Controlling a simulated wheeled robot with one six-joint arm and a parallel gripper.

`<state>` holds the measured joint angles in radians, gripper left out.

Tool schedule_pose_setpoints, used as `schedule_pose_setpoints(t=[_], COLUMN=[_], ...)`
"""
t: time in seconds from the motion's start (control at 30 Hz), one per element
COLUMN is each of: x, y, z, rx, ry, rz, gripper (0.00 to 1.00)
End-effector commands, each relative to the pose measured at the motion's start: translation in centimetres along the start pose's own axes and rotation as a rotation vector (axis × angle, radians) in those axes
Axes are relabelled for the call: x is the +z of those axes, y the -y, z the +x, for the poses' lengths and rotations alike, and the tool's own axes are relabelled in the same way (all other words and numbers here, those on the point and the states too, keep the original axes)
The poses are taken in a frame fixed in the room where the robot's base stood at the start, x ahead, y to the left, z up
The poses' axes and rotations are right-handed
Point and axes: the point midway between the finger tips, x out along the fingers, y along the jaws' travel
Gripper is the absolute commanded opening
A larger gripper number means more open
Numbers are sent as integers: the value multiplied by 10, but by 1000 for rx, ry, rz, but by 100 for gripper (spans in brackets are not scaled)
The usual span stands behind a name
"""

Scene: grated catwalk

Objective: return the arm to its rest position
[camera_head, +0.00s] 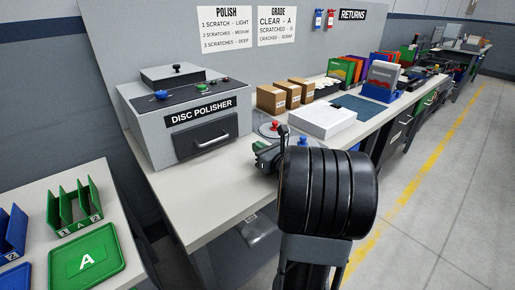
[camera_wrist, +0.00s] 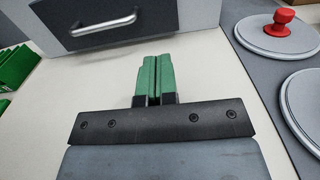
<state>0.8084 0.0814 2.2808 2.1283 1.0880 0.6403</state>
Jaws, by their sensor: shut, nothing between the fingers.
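My gripper (camera_wrist: 155,60) has two green fingers that lie side by side, closed with nothing between them. In the wrist view they point toward the grey disc polisher (camera_wrist: 85,25) and its drawer handle, over bare pale bench top. In the head view my gripper (camera_head: 259,146) is out over the bench, right of the disc polisher (camera_head: 185,115), and my dark arm joint hides part of it. My arm is extended forward from the lower middle of the picture.
A round grey lid with a red knob (camera_wrist: 283,22) is at the right. Cardboard boxes (camera_head: 271,98) and a white box (camera_head: 322,119) stand farther along the bench. The floor at right is clear.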

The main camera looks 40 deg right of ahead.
Motion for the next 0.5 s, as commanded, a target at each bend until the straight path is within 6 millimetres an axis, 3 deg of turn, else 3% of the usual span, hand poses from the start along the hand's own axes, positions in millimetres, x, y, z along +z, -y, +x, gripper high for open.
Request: schedule_pose_setpoints(t=[0.33,0.43,0.5], x=[4,14,24], y=[-9,-37,-72], z=[-7,-3,-1], rx=[29,124,249], ry=[-11,-49,-93], rz=[-23,-108,-224], gripper=[0,0,0])
